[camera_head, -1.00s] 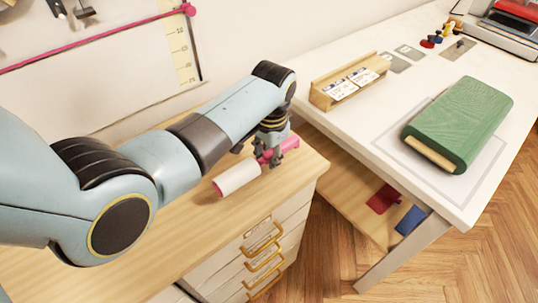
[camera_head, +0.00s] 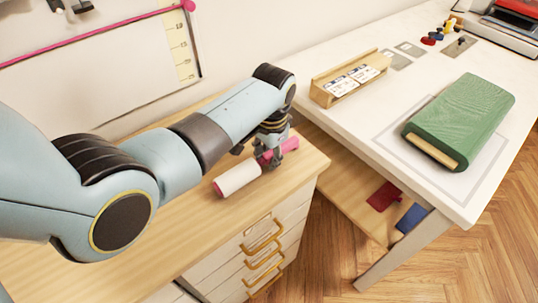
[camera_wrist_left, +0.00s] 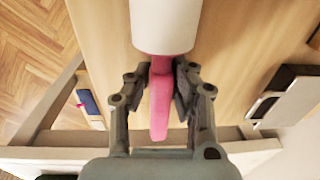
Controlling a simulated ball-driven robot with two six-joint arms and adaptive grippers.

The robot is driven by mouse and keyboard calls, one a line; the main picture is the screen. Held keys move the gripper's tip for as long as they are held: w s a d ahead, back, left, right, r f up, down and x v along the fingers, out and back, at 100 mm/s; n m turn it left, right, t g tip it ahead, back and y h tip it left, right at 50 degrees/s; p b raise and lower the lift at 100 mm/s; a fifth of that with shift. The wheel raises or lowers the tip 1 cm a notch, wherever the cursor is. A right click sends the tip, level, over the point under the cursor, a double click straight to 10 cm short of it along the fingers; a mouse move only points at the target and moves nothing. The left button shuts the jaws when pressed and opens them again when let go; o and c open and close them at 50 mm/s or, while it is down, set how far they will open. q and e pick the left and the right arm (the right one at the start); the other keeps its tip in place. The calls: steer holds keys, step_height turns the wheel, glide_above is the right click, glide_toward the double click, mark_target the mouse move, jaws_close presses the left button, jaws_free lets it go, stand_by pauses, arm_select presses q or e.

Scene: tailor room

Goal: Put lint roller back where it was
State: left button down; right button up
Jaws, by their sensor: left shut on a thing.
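The lint roller (camera_head: 238,178) has a white roll and a pink handle. It is at the right end of the wooden drawer cabinet top (camera_head: 150,225), and its roll looks to be on or just above the wood. My left gripper (camera_head: 268,160) is shut on the pink handle from above. In the left wrist view the two fingers of my left gripper (camera_wrist_left: 161,98) close on both sides of the handle (camera_wrist_left: 160,105), with the white roll (camera_wrist_left: 163,25) beyond them. My right gripper does not show.
A white table (camera_head: 385,120) stands to the right, bearing a green fabric-covered block (camera_head: 460,120) and a wooden card holder (camera_head: 348,78). A lower shelf (camera_head: 350,190) holds red and blue pieces. The cabinet top left of the roller is clear.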

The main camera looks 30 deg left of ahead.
arm_select(q)
steer(key=shift+f, duration=0.45)
steer(key=c, duration=1.1)
jaws_free()
steer(key=r, duration=1.2)
steer(key=shift+s+d, duration=0.2)
steer(key=shift+d, duration=0.1)
